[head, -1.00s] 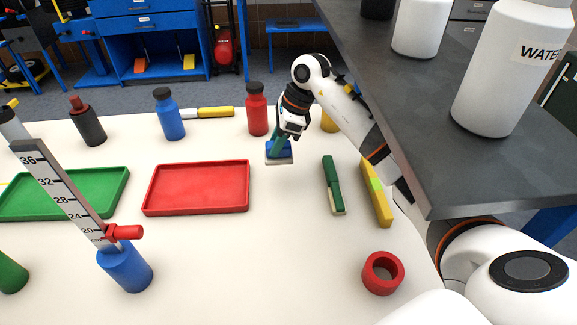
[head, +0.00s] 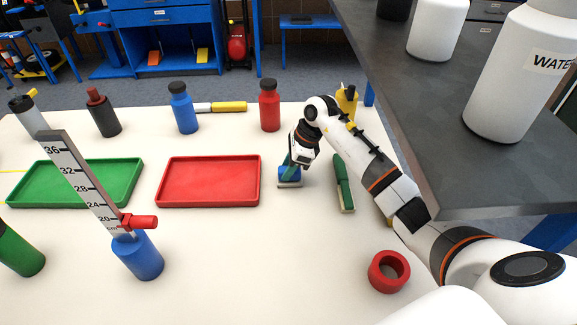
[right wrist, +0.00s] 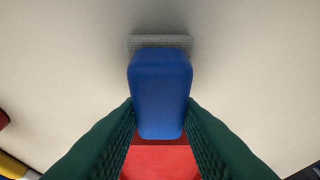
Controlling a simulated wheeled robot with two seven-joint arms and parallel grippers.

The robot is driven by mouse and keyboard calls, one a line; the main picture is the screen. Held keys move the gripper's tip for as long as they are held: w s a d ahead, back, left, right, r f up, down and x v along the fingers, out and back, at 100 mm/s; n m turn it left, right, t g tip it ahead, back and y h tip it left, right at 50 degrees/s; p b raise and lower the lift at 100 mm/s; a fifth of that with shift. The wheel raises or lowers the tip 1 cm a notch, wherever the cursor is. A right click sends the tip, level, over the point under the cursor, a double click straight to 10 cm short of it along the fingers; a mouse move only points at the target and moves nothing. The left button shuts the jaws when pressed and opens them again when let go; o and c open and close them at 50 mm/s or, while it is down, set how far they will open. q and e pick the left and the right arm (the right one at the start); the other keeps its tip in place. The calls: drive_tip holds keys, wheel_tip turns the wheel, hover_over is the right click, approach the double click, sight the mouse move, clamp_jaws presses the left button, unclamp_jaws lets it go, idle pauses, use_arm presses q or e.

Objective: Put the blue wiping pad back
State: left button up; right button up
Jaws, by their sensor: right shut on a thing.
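The blue wiping pad (head: 290,181) has a blue block handle and a pale base. It is upright just right of the red tray (head: 166,204), on or very close to the white table; I cannot tell whether it touches. My right gripper (head: 291,166) comes from above and is shut on the blue handle. In the right wrist view the pad (right wrist: 160,90) sits between the two dark green fingers (right wrist: 160,118), with its pale textured base (right wrist: 160,41) beyond. My left gripper is out of view.
A green-handled brush (head: 343,183) lies right of the pad, with a yellow item partly hidden behind my arm. A red ring (head: 389,271) is nearer. A red bottle (head: 269,106) stands behind. The grey shelf (head: 440,170) overhangs at right. Table in front of the pad is clear.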

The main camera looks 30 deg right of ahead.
drive_tip(key=shift+f, duration=0.1)
drive_tip(key=o, duration=1.1)
drive_tip(key=v, duration=1.2)
drive_tip(key=shift+b, duration=0.45)
drive_tip(key=shift+a, duration=0.1)
